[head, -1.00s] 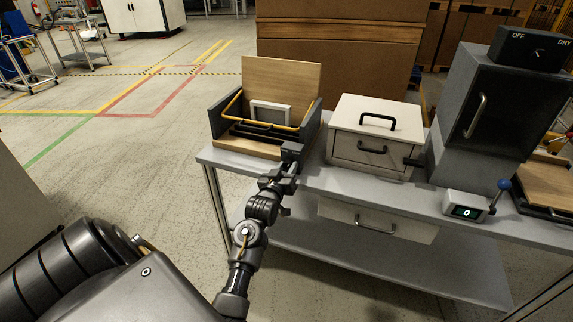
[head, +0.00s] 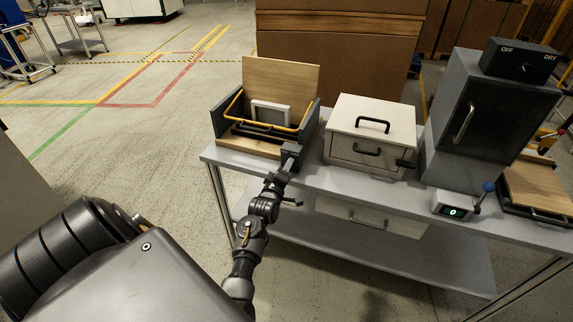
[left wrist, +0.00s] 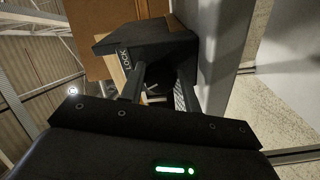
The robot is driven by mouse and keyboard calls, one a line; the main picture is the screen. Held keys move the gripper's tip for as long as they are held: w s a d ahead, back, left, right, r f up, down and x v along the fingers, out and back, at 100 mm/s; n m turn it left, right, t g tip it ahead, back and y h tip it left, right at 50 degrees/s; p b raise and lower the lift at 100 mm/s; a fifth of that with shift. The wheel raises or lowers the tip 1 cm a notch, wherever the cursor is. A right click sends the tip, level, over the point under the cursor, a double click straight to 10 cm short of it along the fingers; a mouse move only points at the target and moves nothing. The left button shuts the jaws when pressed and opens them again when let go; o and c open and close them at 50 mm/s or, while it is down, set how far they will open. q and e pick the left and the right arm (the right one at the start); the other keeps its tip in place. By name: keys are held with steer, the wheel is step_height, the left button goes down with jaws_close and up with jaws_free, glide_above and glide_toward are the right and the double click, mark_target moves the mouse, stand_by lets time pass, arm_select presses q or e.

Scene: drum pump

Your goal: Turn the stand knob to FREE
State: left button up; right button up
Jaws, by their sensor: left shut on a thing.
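The stand (head: 280,85) is at the left end of the bench, with a wooden back board, grey sides and a yellow bar around a light frame. My left gripper (head: 287,165) is at its front right corner, against a small dark block. In the left wrist view, a dark housing (left wrist: 150,38) carries the label LOCK. The fingers of the left gripper (left wrist: 161,80) reach up to its underside and are shut on the stand knob. The knob is mostly hidden, so its setting cannot be read. No FREE label shows. My right gripper is out of view.
A light drawer (head: 370,219) hangs below.

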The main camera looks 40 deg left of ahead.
arm_select(q)
steer(key=shift+r+n+p, duration=0.1)
steer(key=shift+n+p, duration=0.95)
steer(key=shift+n, duration=1.05)
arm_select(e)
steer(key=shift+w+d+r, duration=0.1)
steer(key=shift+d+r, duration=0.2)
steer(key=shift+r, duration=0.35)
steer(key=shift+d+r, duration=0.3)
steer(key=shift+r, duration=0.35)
arm_select(q)
steer(key=o, duration=1)
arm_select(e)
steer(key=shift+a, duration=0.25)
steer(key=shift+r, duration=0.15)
arm_select(q)
steer(key=p+v, duration=0.6)
steer(key=v, duration=0.4)
steer(key=shift+s+d, duration=0.15)
steer(key=shift+s, duration=0.2)
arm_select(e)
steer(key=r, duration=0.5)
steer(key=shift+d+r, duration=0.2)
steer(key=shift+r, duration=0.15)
